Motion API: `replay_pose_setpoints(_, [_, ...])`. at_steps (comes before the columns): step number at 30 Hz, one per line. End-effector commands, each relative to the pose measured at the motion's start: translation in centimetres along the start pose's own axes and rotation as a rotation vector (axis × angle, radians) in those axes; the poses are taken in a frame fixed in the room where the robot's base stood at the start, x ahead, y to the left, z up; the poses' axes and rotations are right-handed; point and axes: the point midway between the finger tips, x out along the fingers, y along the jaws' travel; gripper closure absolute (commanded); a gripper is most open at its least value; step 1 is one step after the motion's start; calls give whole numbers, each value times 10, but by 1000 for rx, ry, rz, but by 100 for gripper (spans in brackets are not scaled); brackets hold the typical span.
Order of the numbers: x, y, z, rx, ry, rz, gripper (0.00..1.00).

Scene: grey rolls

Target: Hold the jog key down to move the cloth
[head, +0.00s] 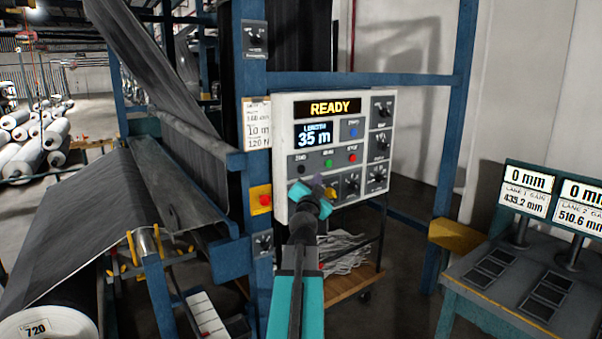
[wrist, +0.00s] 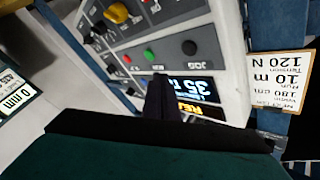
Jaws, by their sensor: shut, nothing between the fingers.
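The white control panel (head: 284,140) shows READY and a length of 35 m. The black jog key (head: 301,169) is at the left end of its key row, beside a green and a red key. In the wrist view, upside down, the jog key (wrist: 189,47) is labelled JOG and unobstructed. My gripper (head: 318,183) is shut and empty, in front of the panel, below and right of the jog key. Its dark fingers (wrist: 160,88) overlap the display in the wrist view, apart from the jog key. The dark grey cloth (head: 85,215) runs over the frame at left.
A red stop button (head: 261,200) on a yellow plate sits on the blue post left of the panel. A yellow knob (head: 330,193) is partly behind my gripper. Several dials line the panel's right side. A bench with gauge displays (head: 525,190) stands at right.

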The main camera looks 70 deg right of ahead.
Motion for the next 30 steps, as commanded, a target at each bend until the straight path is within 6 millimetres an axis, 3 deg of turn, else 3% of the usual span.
replay_pose_setpoints(15, [34, -24, 27, 1, 0, -3, 100])
replay_pose_setpoints(30, [39, -31, 30, 1, -1, -2, 100])
